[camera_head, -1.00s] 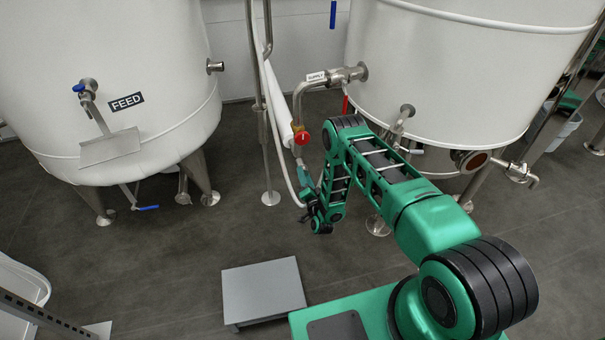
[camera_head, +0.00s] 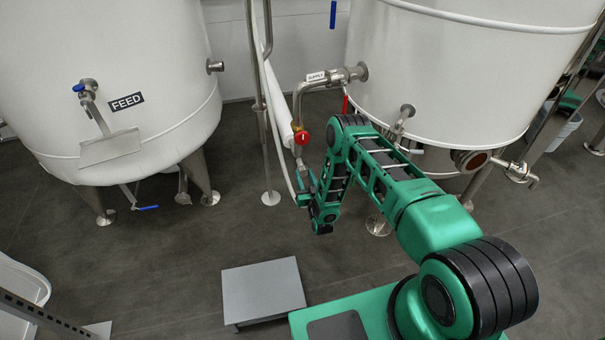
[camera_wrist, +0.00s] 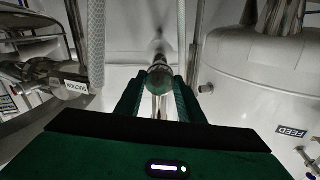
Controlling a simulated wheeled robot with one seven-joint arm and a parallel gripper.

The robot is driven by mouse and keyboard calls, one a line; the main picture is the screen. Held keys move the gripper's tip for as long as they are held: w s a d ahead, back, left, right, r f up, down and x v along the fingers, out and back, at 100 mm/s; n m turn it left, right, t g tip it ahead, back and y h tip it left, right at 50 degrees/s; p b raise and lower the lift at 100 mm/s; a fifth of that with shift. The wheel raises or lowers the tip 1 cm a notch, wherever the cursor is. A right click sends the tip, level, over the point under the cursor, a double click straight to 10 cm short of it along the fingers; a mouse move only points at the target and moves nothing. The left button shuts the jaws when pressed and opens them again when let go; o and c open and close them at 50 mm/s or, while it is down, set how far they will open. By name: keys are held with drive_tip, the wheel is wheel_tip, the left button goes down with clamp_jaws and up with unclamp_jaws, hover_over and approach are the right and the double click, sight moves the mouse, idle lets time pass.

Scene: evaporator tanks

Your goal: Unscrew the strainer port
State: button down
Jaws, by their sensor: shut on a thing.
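The strainer port is a round metal cap (camera_wrist: 159,78) with a metal pipe behind it, seen in the wrist view. My gripper (camera_wrist: 158,92) has its two green fingers on either side of the cap, shut on it. In the head view my gripper (camera_head: 304,184) is below the red valve handle (camera_head: 302,138), at the lower end of the supply pipe (camera_head: 298,105). The arm's own links and gripper hide the port there.
The white feed tank (camera_head: 110,60) stands left and another white tank (camera_head: 440,70) right. A thin vertical pipe (camera_head: 262,120) and a pale hose stand beside my gripper. A grey platform (camera_head: 263,291) lies on open floor in front.

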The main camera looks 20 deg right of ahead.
drive_tip(key=shift+w+d+r+n, duration=0.1)
drive_tip(key=shift+d+r+n, duration=0.05)
drive_tip(key=shift+d+n, duration=0.2)
drive_tip(key=n, duration=0.5)
drive_tip(key=c, duration=1.5)
unclamp_jaws()
drive_tip(key=shift+o, duration=0.2)
drive_tip(key=shift+a, duration=0.1)
drive_tip(key=shift+a, duration=0.1)
